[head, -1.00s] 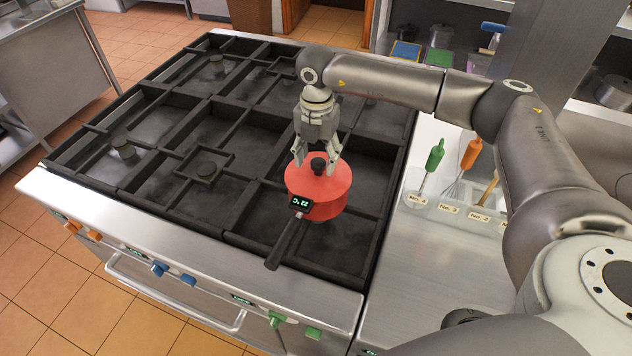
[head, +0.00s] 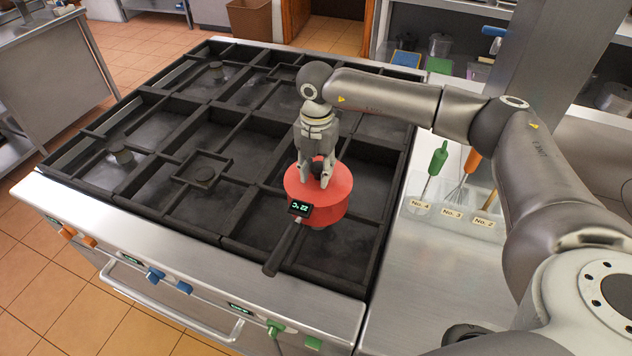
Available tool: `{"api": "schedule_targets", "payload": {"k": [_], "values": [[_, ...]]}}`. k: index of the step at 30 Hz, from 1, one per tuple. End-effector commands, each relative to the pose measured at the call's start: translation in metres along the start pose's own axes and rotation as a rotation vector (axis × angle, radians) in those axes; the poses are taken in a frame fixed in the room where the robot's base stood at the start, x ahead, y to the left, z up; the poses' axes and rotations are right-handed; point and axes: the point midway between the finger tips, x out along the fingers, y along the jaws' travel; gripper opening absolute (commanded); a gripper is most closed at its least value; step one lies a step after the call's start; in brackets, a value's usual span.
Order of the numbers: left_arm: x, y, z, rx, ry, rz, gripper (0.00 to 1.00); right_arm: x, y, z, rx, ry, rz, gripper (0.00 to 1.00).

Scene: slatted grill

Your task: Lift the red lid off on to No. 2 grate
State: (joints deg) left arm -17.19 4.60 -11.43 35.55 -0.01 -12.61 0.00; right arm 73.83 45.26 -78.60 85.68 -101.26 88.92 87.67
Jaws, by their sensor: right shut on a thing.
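The red lid (head: 335,179) sits on a red pan (head: 322,214) on the front-right part of the stove. The pan has a long dark handle (head: 282,250) pointing toward the front edge and a small lit display (head: 300,209). My right gripper (head: 317,178) comes down from above and is shut on the lid's black knob, which is mostly hidden between the fingers. The lid appears level on the pan; I cannot see a gap. No number is readable on the grates (head: 204,176), so I cannot tell which is No. 2. My left gripper is not in view.
Bare dark grates lie left of and behind the pan. A counter (head: 411,276) on the right holds a clear bin (head: 453,222) labelled No. 4, No. 3 and No. 2, with green- and orange-handled tools. Coloured knobs line the stove front. My right arm spans the right side.

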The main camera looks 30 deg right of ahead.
Motion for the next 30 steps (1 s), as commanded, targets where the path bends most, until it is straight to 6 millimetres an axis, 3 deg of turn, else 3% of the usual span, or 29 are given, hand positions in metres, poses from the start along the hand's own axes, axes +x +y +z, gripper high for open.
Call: {"api": "schedule_targets", "payload": {"k": [30], "values": [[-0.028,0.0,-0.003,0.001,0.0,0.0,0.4,-0.05,0.0,0.0,0.0,0.0,0.002,0.01]]}}
